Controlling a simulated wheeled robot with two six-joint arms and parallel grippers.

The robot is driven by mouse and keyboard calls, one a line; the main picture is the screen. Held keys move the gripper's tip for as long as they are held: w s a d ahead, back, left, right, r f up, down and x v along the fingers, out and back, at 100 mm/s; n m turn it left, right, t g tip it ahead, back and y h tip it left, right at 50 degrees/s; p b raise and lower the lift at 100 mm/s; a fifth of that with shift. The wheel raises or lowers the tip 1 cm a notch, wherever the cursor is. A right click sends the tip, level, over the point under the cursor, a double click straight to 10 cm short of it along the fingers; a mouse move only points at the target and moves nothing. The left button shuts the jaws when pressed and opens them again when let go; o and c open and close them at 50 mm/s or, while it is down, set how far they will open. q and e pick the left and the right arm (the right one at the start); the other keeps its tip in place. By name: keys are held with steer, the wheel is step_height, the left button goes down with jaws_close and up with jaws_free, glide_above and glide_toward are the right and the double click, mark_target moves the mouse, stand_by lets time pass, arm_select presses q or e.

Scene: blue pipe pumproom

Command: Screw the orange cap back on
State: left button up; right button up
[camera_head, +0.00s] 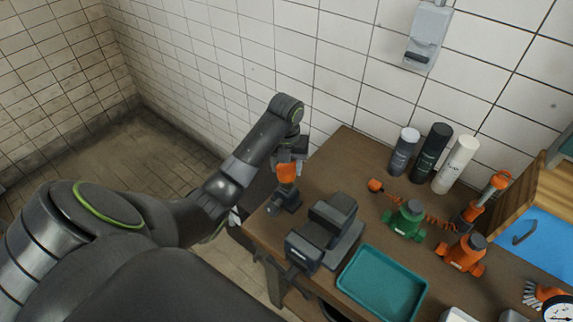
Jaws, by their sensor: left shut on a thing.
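The orange cap (287,173) is in my left gripper (288,162), which comes down from above and is shut on it. Directly below the cap is a dark grey-blue fitting (284,199) near the left edge of the brown table. The cap's lower end meets or nearly meets the fitting's top; I cannot tell whether they touch or whether any thread is engaged. The fingers partly hide the cap's upper part. My right gripper is not in view.
A dark vise (325,236) stands close right of the fitting. A teal tray (382,287) lies in front. Green (405,220) and orange (464,254) valve bodies, a coiled orange hose (425,215) and bottles (430,153) stand further right, before a tiled wall.

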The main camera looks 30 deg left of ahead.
arm_select(q)
steer(key=shift+f, duration=0.1)
steer(key=shift+f+b, duration=0.4)
steer(key=shift+f, duration=0.35)
steer(key=shift+f+p, duration=0.25)
steer(key=shift+p, duration=0.2)
stand_by(0.4)
steer(key=shift+f, duration=0.3)
stand_by(0.6)
